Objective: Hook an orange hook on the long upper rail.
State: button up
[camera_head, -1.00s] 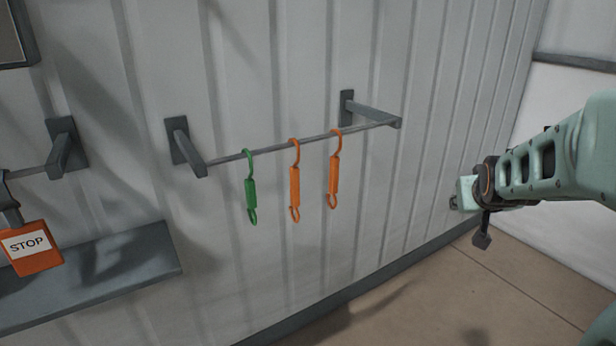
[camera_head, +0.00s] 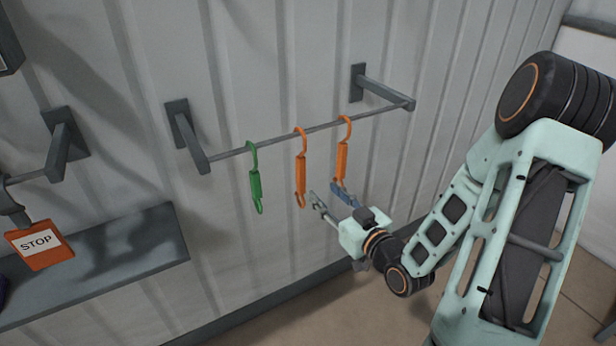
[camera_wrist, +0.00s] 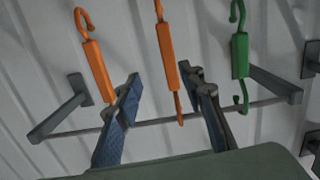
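Two orange hooks hang on a thin grey rail (camera_head: 377,113) between two wall brackets: the middle orange hook (camera_head: 301,180) and the right orange hook (camera_head: 342,160). A green hook (camera_head: 255,185) hangs left of them. My gripper (camera_head: 331,198) is open and empty, close below the right orange hook, one finger overlapping its lower end. In the wrist view my gripper (camera_wrist: 165,100) has its fingers spread either side of the middle orange hook (camera_wrist: 166,55); contact cannot be told. The right orange hook (camera_wrist: 94,68) is left there, the green hook (camera_wrist: 240,55) right.
Another rail (camera_head: 26,178) with a bracket is at the left. An orange STOP sign (camera_head: 42,252) hangs there. A grey ledge (camera_head: 115,258) runs along the wall below. The wall area right of the hooks is clear.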

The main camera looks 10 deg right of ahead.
aim_at(303, 169)
jog(key=shift+t+y, duration=0.4)
jog(key=b+x, duration=0.2)
jog(key=x, duration=0.1)
jog(key=r+b+x, duration=0.1)
jog(key=b+x, duration=0.1)
jog(key=x, duration=0.2)
jog(key=a+r+b+x, duration=0.1)
jog(key=b+x, duration=0.1)
jog(key=x, duration=0.2)
jog(key=shift+s+r+b, duration=0.15)
jog(key=shift+s+b, duration=0.05)
jog(key=shift+b, duration=0.15)
jog(key=shift+c, duration=0.6)
grip_shut()
